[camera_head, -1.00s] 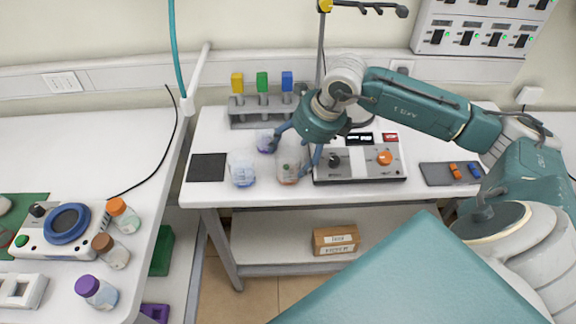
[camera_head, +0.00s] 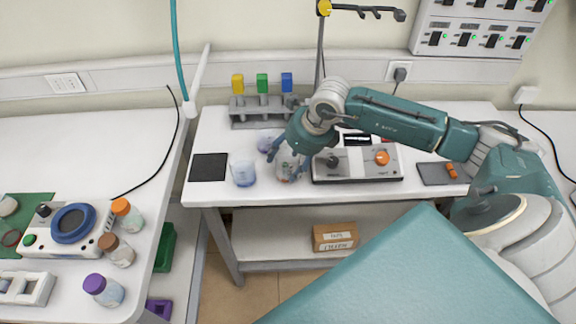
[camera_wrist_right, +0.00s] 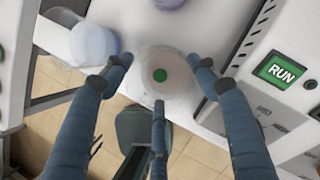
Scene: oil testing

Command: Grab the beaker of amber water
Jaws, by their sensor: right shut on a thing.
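A clear glass beaker with a faint reddish tint low down (camera_head: 286,167) stands near the front edge of the white bench. It also shows from above in the right wrist view (camera_wrist_right: 180,95), pinkish with a green spot in its middle. My right gripper (camera_head: 286,160) comes down over it and is shut on it. In the wrist view its fingers (camera_wrist_right: 160,80) stand around the beaker from the left, right and below. Whether the beaker is off the bench is hard to tell. My left gripper is not in view.
A beaker of bluish liquid (camera_head: 243,173) stands close on the left, and a purplish one (camera_head: 268,141) behind. A grey control box (camera_head: 350,166) is close on the right. A rack with coloured caps (camera_head: 262,112) stands at the back. A black pad (camera_head: 208,167) lies left.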

